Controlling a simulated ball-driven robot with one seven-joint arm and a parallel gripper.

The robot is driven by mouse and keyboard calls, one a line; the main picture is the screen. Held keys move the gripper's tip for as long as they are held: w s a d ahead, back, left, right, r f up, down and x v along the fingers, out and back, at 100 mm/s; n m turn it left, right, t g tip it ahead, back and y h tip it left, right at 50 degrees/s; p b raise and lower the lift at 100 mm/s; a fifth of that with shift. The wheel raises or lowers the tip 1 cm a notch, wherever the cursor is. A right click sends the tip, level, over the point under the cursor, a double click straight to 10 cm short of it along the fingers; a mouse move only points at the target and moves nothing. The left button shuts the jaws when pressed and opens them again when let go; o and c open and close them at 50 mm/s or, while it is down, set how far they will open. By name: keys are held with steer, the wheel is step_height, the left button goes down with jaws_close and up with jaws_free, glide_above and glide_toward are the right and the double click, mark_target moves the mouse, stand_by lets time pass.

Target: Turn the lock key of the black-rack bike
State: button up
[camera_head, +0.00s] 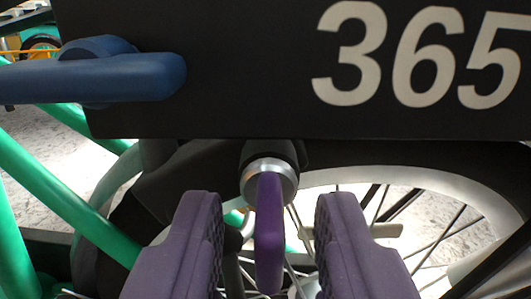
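The lock key (269,235) is a purple tab hanging vertically from a silver lock cylinder (258,177) in a black housing. It sits just under a black panel (230,60) bearing the white number 365. My gripper (268,240) shows as two purple fingers from below, one left and one right of the key. The fingers are open, with a visible gap on each side of the key. The black rack itself cannot be clearly told from the panel.
A blue lever (100,78) juts in from the left across the panel. Green frame tubes (60,185) run at the left. A spoked wheel (430,180) with a black tyre is behind the key at the right. Pale floor shows at the left.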

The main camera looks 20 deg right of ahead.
mark_target(267, 204)
steer(key=shift+b+x, duration=0.5)
steer(key=shift+x, duration=1.1)
jaws_close()
